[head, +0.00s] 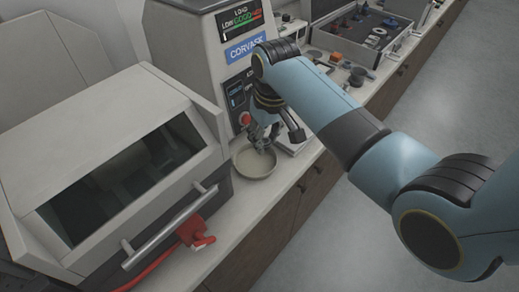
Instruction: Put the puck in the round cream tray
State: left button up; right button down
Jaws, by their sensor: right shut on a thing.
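The round cream tray (241,172) stands on the counter in front of the press. My right gripper (262,149) points down over the tray's back part, its fingers close above the tray's inside. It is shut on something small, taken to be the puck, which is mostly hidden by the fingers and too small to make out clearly. I cannot tell whether it touches the tray floor. My left gripper is not in view.
The press (215,58) with a load gauge and red button (245,118) rises just behind the tray. A large windowed machine (110,165) with a bar handle and a red object (195,233) stands left. A parts case (362,28) lies farther back. The counter's front edge is near the tray.

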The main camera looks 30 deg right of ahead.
aim_at(260, 161)
jog(key=shift+a+f, duration=0.45)
jog(key=shift+a, duration=0.25)
notch_tip(260, 161, down, 4)
jog(key=shift+r, duration=0.25)
jog(key=shift+f, duration=0.25)
jog(key=shift+s, duration=0.1)
jog(key=shift+f, duration=0.15)
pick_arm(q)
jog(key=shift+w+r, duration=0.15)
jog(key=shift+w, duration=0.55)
pick_arm(e)
jog(key=c, duration=1.3)
grip_release()
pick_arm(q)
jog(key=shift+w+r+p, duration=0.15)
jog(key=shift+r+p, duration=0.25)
pick_arm(e)
jog(key=r, duration=0.4)
jog(key=s+r, duration=0.1)
jog(key=r, duration=0.7)
jog(key=shift+s+r, duration=0.15)
jog(key=shift+s, duration=0.05)
